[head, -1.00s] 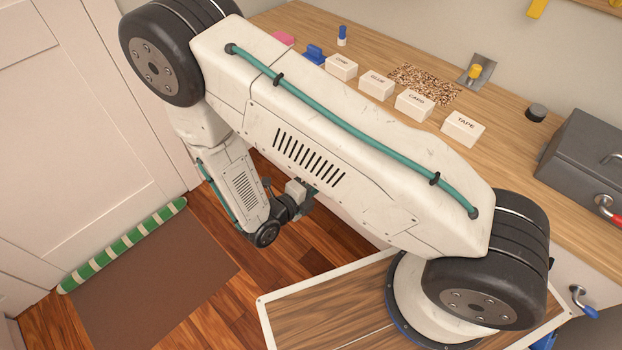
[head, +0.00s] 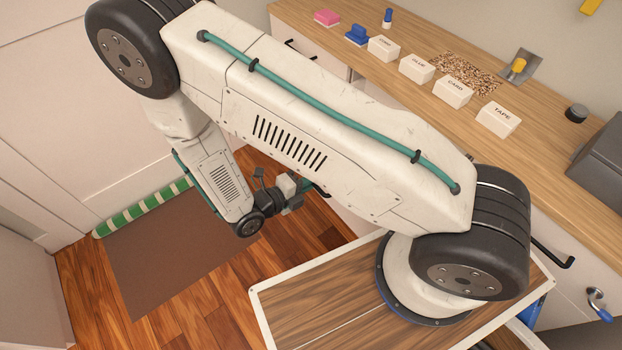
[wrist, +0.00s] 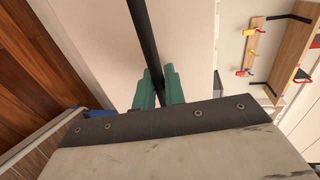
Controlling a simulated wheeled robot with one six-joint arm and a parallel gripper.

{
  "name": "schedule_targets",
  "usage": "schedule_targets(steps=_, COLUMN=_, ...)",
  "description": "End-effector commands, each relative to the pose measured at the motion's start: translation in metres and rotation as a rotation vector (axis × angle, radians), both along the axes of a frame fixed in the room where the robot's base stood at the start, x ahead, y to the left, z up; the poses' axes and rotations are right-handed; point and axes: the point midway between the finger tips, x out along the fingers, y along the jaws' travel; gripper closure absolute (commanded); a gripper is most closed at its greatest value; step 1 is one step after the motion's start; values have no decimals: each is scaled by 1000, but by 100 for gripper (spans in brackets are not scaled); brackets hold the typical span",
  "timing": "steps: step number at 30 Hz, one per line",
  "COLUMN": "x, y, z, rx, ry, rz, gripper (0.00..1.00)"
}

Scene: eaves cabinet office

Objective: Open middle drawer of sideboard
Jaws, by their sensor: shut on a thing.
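The sideboard (head: 415,82) has a wooden top and a pale front, largely hidden behind my arm in the head view. In the wrist view, a black bar handle (wrist: 143,30) runs between my gripper's green fingers (wrist: 160,88). My gripper is shut on this bar. A pale panel (wrist: 95,45) lies behind the bar. My gripper (head: 310,188) shows small beside the sideboard's front in the head view, with its fingertips partly hidden by my arm. I cannot tell from these views which drawer the bar belongs to or whether it stands out.
Labelled white boxes (head: 453,91), a pink block (head: 327,17) and a grey toolbox (head: 602,165) stand on the top. Another black handle (head: 556,254) and a blue-tipped lever (head: 598,303) are at right. A brown mat (head: 175,255) lies on open floor at left.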

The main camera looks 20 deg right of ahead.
Motion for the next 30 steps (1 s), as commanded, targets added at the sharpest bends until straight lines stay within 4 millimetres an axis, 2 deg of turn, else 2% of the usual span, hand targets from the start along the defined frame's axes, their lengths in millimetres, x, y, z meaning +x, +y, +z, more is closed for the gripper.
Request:
schedule_targets(steps=11, x=2, y=2, z=1, rx=2, ry=-4, rz=1, gripper=100)
schedule_targets(steps=12, x=2, y=2, z=1, rx=2, ry=-4, rz=1, gripper=86)
schedule_targets(steps=14, x=2, y=2, z=1, rx=2, ry=-4, rz=1, gripper=72)
schedule_targets(steps=23, x=0, y=3, z=1, rx=0, ry=-2, rz=1, gripper=72)
schedule_targets(steps=26, x=-1, y=12, z=2, rx=2, ry=-3, rz=2, gripper=72)
schedule_targets(steps=30, x=-6, y=35, z=7, rx=2, ry=-5, rz=4, gripper=72)
